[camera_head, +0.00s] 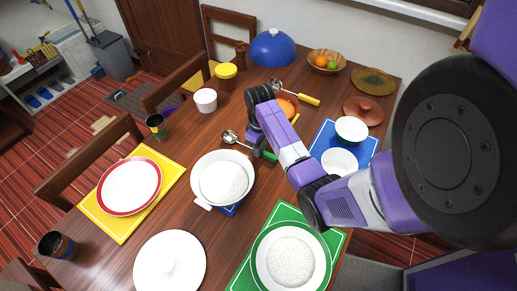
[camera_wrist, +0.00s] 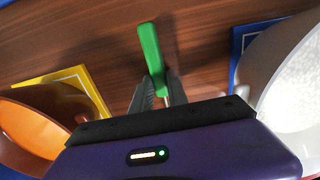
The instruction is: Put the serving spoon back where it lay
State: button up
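I cannot tell whether the spoon touches the table. A second spoon with a yellow handle (camera_head: 304,98) lies farther back.
The white handled bowl of rice (camera_head: 195,181) and an orange bowl (camera_wrist: 22,130) stand close on either side of my gripper. Placemats with plates and bowls, a blue dome (camera_head: 272,48) and a fruit bowl (camera_head: 326,62) fill much of the table. Bare wood shows near the white cup (camera_head: 206,101).

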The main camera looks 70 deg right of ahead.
jog(key=o, duration=0.4)
jog(key=shift+f+b, duration=0.35)
jog(key=shift+b, duration=0.3)
notch_tip(320, 180, up, 8)
jog(key=shift+r, duration=0.1)
